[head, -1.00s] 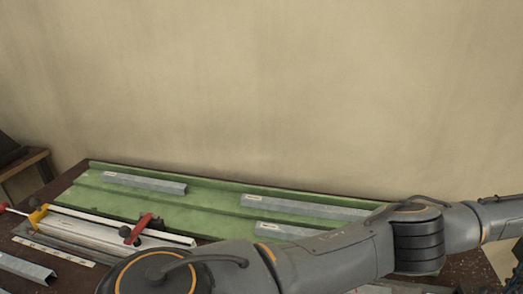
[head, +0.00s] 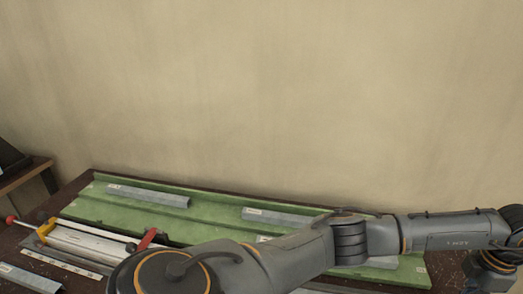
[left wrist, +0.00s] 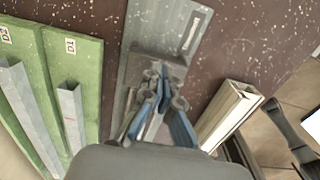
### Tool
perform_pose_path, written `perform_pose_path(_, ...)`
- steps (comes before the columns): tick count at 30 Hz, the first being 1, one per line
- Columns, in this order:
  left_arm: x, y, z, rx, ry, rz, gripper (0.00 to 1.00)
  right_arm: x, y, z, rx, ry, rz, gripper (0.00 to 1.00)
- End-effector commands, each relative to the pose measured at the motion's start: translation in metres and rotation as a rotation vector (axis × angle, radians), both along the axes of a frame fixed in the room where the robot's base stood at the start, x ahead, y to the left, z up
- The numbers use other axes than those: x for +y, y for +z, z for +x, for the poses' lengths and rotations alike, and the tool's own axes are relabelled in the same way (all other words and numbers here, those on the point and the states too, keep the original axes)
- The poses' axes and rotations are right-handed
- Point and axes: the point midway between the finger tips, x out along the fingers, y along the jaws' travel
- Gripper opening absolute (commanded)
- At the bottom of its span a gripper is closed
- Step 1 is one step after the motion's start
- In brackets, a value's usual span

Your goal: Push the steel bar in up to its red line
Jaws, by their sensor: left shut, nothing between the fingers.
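My left gripper (left wrist: 150,108) is shut and empty in the left wrist view, its fingertips over the near end of a grey plate (left wrist: 143,35). Whether the tips touch it I cannot tell. A pale hollow profile (left wrist: 230,112) lies to the right of the gripper. In the head view a long metal profile (head: 90,242) lies under a clamp with a yellow jaw (head: 46,228) and a red handle (head: 147,238). Neither gripper shows in the head view.
A green tray (head: 125,212) holds several grey bars, one (head: 148,195) at its left. The tray, with labels D1 and D2, is left in the wrist view (left wrist: 92,70). A ruler strip (head: 62,262) and another bar (head: 30,278) lie at lower left. A wall stands behind.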

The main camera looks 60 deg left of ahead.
Motion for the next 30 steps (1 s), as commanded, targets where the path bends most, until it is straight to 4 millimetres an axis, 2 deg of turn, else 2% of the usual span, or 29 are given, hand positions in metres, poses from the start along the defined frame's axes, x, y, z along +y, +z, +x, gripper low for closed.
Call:
perform_pose_path(3,0.007,0.001,-0.008,0.004,0.001,0.002,0.00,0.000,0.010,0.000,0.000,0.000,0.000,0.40)
perform_pose_path(30,0.053,0.001,-0.059,0.004,0.003,0.005,0.00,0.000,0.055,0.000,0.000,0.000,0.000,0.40)
